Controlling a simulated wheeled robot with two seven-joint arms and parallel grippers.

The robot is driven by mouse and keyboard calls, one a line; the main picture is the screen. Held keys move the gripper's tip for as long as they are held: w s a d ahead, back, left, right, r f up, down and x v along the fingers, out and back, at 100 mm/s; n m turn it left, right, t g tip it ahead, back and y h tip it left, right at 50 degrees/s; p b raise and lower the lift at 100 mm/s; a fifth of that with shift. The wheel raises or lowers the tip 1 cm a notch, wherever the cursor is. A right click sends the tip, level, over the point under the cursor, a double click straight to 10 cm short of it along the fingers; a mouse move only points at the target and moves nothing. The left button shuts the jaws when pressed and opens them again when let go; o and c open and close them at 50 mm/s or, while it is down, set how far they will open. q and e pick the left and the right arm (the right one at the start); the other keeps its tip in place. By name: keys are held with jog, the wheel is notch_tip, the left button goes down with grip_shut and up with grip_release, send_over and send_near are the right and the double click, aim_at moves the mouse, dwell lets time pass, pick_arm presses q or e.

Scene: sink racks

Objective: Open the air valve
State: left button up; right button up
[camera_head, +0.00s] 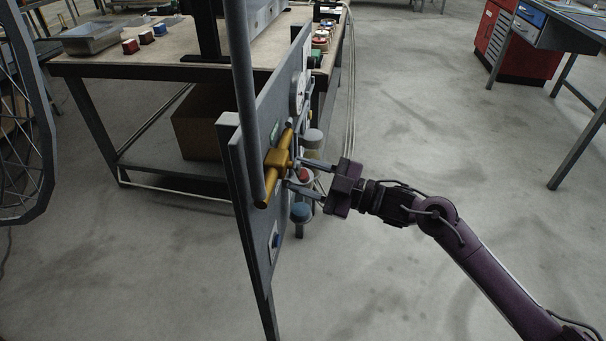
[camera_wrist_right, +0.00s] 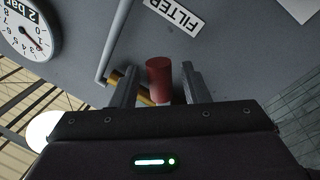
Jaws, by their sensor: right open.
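A grey upright panel (camera_head: 262,215) carries a brass-yellow pipe fitting (camera_head: 278,158) joined to a grey vertical pipe. The red valve handle (camera_wrist_right: 159,78) stands out from the panel in the right wrist view, with a yellow part (camera_wrist_right: 117,77) behind it. My right gripper (camera_head: 296,174) is at the panel, its two fingers pointing at it. In the right wrist view the red handle lies between the open fingers (camera_wrist_right: 158,88), with visible gaps beside it. Whether a finger touches it I cannot tell. My left gripper is not in view.
A round pressure gauge (camera_wrist_right: 27,32) and a FILTER label (camera_wrist_right: 175,15) are on the panel. Behind it stands a workbench (camera_head: 150,66). A red cabinet (camera_head: 495,40) is at the back right.

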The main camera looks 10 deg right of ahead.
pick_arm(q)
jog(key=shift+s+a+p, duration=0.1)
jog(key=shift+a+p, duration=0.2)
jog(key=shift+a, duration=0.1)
pick_arm(e)
jog(key=v, duration=0.7)
jog(key=shift+d, duration=0.15)
